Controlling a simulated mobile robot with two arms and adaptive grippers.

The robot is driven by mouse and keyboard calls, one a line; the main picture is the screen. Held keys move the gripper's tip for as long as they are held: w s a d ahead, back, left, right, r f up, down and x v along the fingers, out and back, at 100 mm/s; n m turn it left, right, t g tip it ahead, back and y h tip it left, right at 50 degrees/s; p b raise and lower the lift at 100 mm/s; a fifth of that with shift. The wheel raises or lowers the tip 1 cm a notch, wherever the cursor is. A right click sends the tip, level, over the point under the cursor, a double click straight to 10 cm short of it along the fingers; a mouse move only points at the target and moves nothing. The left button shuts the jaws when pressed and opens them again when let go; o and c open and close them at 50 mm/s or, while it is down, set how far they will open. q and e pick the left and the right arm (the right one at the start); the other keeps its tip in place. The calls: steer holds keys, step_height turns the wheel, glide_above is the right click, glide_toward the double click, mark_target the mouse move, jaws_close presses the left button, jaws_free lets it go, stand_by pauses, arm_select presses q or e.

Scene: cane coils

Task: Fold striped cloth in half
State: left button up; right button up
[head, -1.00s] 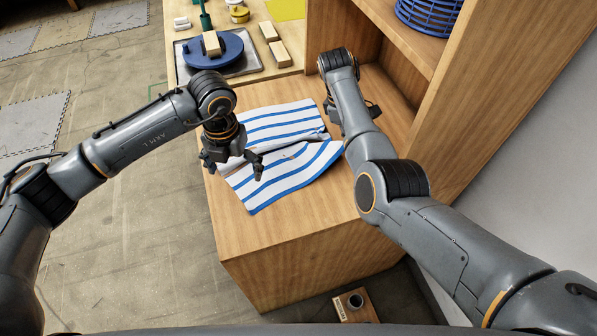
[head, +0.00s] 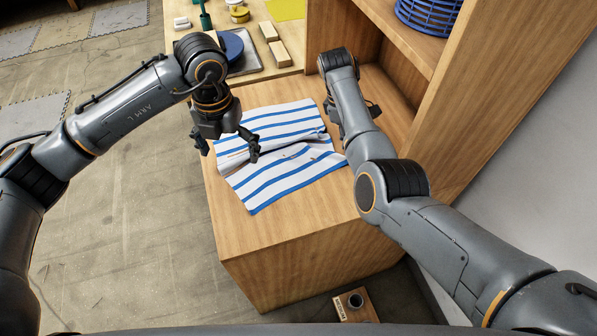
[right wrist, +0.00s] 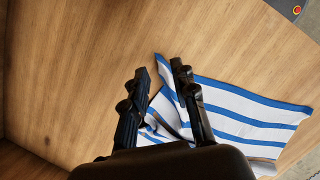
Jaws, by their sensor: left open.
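The white cloth with blue stripes (head: 283,180) lies on the wooden surface. It is creased across its middle, with a raised, rumpled fold near its left side. My left gripper (head: 228,156) is open over the cloth's left edge; I cannot tell whether a fingertip touches the cloth. My right gripper is mostly hidden behind its own arm in the head view, by the cloth's right side. In the right wrist view my right gripper (right wrist: 160,70) has its fingers apart, with a corner of the cloth (right wrist: 250,112) showing between and beyond them.
A wooden shelf wall (head: 470,100) rises close on the right, with a blue basket (head: 425,14) on its shelf. A grey tray (head: 246,63) with a blue round object and wooden blocks (head: 279,54) lie at the back. Bare wood (head: 290,235) is free in front of the cloth.

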steer(key=o, duration=1.3)
steer(key=shift+t+y, duration=0.4)
steer(key=shift+y, duration=0.3)
steer(key=shift+w+a+r+p, duration=0.1)
steer(key=shift+a+r+p, duration=0.05)
steer(key=shift+r+p, duration=1)
steer(key=shift+w+a+r+p, duration=0.15)
steer(key=shift+r+p, duration=0.65)
steer(key=shift+p, duration=0.65)
steer(key=shift+s+a+r+p, duration=0.1)
steer(key=shift+a+r+p, duration=0.05)
steer(key=shift+r+p, duration=1)
steer(key=shift+w+f, duration=0.1)
steer(key=shift+f, duration=0.1)
